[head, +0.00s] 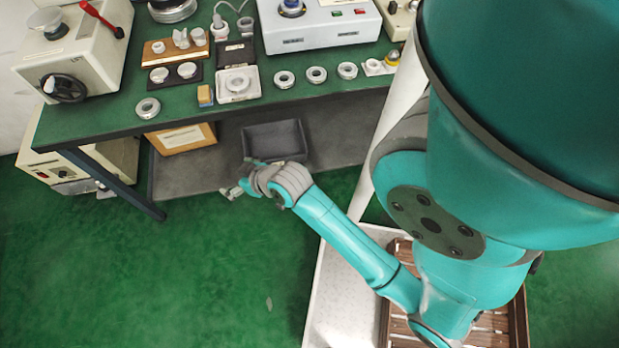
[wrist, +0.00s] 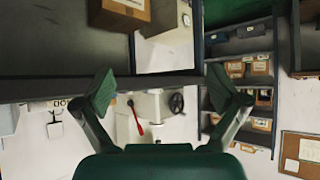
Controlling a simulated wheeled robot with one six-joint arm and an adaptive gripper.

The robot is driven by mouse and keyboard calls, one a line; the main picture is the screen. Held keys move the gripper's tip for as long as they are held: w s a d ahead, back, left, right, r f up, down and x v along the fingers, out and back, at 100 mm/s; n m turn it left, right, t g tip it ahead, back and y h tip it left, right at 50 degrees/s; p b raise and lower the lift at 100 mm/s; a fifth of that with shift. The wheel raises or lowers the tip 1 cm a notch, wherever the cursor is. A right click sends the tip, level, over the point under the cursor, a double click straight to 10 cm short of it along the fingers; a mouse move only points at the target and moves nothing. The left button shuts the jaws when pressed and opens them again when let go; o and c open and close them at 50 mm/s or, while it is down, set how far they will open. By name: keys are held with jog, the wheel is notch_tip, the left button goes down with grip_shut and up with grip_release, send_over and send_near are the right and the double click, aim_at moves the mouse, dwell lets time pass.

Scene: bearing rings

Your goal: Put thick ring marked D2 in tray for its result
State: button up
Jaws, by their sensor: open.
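Several thick metal rings stand on the green bench top in the head view: one at the left front edge (head: 148,108), and three in a row to the right, a left one (head: 284,79), a middle one (head: 317,75) and a right one (head: 347,70). Another ring (head: 238,83) sits on a white square plate. No marking is legible, so I cannot tell which is D2. A dark grey tray (head: 275,140) lies on the lower shelf; I see no label on it. My gripper (head: 236,190) is open and empty, in front of the bench; its spread fingers show in the wrist view (wrist: 162,90).
The green bench (head: 110,118) carries a white machine with a red lever (head: 80,50), a white instrument box (head: 320,25) and a wooden block holder (head: 175,50). A cardboard box (head: 182,138) stands on the lower shelf. The green floor (head: 150,260) before the bench is clear.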

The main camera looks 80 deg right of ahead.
jog(key=s+a+r+n+t, duration=0.1)
jog(key=s+a+t, duration=0.1)
jog(key=s+a, duration=0.8)
jog(key=s+a+r+n+t+y, duration=0.3)
jog(key=s+a+r, duration=0.3)
jog(key=s+r, duration=0.4)
jog(key=shift+s+a, duration=0.3)
jog(key=shift+s, duration=0.95)
